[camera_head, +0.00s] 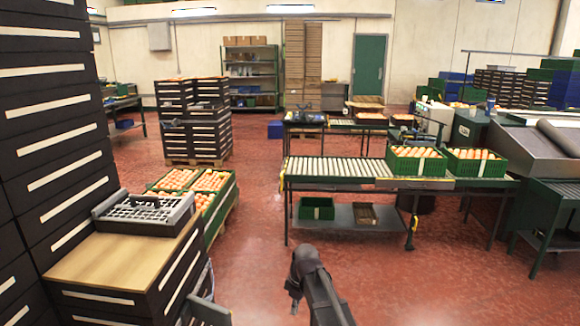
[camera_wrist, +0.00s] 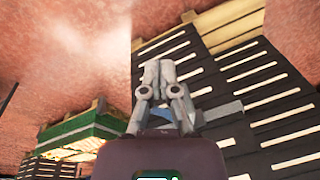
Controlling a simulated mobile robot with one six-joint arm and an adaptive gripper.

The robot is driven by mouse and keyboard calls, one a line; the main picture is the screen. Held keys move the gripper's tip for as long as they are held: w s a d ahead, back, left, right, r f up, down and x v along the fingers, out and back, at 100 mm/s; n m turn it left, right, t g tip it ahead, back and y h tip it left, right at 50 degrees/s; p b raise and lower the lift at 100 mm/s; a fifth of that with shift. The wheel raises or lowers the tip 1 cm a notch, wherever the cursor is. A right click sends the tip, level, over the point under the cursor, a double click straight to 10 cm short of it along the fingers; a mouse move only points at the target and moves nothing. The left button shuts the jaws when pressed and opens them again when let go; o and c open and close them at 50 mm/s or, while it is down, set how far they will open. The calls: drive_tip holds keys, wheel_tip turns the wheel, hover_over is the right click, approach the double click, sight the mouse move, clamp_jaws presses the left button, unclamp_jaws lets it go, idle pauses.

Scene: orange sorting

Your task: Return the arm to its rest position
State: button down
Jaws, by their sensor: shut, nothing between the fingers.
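My gripper (camera_wrist: 158,72) shows in the wrist view, its two grey fingers together with nothing between them. It is over the red floor, beside dark slatted crates. In the head view a dark part of my arm (camera_head: 318,288) rises from the bottom edge, in front of open floor. I cannot make out the fingers in the head view.
A tall stack of black crates (camera_head: 45,130) stands at the left, beside a wooden-topped cabinet (camera_head: 105,268) bearing a grey tray (camera_head: 145,222). Green crates of oranges (camera_head: 213,181) sit behind. A roller conveyor (camera_head: 330,168) carries green crates (camera_head: 416,163). Red floor (camera_head: 440,275) is clear.

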drive_tip(key=s+d+m+h, duration=0.2)
drive_tip(key=s+d+m, duration=1.15)
drive_tip(key=d, duration=0.25)
wheel_tip(320, 180, up, 13)
drive_tip(key=n+p, duration=0.1)
drive_tip(key=p, duration=1.2)
drive_tip(key=shift+s+a+t, duration=0.15)
drive_tip(key=shift+a+t, duration=0.1)
drive_tip(key=shift+t, duration=0.15)
drive_tip(key=shift+d, duration=0.15)
